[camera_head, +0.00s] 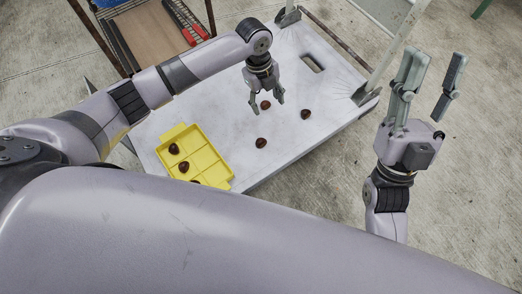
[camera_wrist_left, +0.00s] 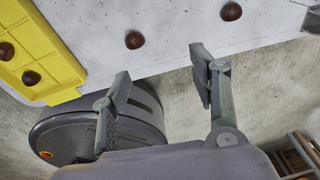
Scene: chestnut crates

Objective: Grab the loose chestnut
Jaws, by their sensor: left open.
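Three loose brown chestnuts lie on a white platform (camera_head: 225,122): a far chestnut (camera_head: 265,105), a right chestnut (camera_head: 305,114) and a near chestnut (camera_head: 261,143). My left gripper (camera_head: 267,104) is open, pointing down, with the far chestnut appearing between its fingers in the head view. I cannot tell its height above the platform. The left wrist view shows the spread, empty fingers (camera_wrist_left: 160,72) and two loose chestnuts, one left (camera_wrist_left: 135,39) and one right (camera_wrist_left: 231,11), both beyond the fingertips. My right gripper (camera_head: 432,64) points up, open and empty, off the platform's right side.
A yellow divided crate (camera_head: 207,160) stands left on the platform, holding a few chestnuts, one partly hidden by my body. It also shows in the left wrist view (camera_wrist_left: 45,45). A brown-topped stand (camera_head: 150,38) with red-and-black items is behind. The platform's middle is mostly clear.

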